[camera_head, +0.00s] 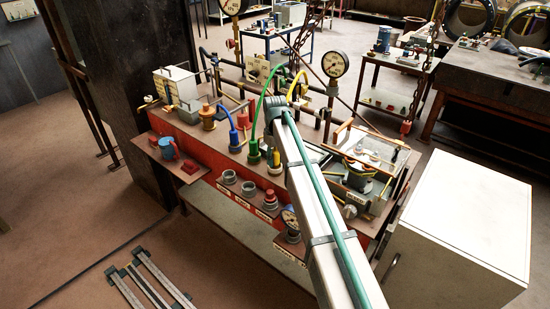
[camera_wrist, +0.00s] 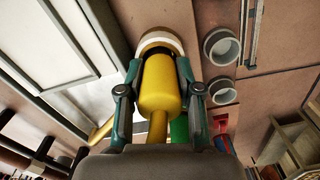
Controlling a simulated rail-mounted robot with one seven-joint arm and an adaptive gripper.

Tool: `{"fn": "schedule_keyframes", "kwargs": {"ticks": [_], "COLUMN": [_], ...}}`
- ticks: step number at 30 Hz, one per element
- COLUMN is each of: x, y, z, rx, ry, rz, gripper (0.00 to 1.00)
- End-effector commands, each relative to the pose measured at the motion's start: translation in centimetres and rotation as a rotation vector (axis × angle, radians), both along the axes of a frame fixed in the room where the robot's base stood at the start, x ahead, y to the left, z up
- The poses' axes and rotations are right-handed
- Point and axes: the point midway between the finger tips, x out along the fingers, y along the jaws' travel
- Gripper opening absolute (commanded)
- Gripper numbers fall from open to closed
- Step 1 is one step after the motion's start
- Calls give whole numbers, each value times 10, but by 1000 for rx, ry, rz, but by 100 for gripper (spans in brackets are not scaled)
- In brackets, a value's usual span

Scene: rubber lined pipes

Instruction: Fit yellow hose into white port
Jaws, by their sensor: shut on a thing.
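In the wrist view, my gripper (camera_wrist: 158,74) is shut on the yellow hose's thick yellow plug (camera_wrist: 160,92), one finger on each side. The hose (camera_wrist: 157,128) runs back from the plug toward the camera. A pale, whitish ring (camera_wrist: 160,39), seemingly the white port, shows just beyond the plug's front end and in line with it. The plug covers part of the ring, and I cannot tell whether it touches or enters it. In the head view, a yellow hose arc (camera_head: 297,82) shows behind my arm, which hides my fingers.
Two grey ring ports (camera_wrist: 222,46) (camera_wrist: 222,92) stand right of the plug. In the head view, blue (camera_head: 234,138) and green (camera_head: 254,150) connectors stand on the crowded bench. A gauge (camera_head: 335,64) rises behind it. A white cabinet (camera_head: 460,225) stands at the right.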

Motion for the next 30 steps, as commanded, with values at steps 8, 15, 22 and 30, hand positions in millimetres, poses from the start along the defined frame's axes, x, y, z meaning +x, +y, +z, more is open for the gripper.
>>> {"fn": "schedule_keyframes", "kwargs": {"ticks": [8,15,22,30], "x": [0,0,0,1], "y": [0,0,0,0], "z": [-3,-3,2,42], "rx": [1,0,0,1], "ry": [-1,0,0,-3], "rz": [0,0,0,0], "gripper": [54,64,64,64]}}
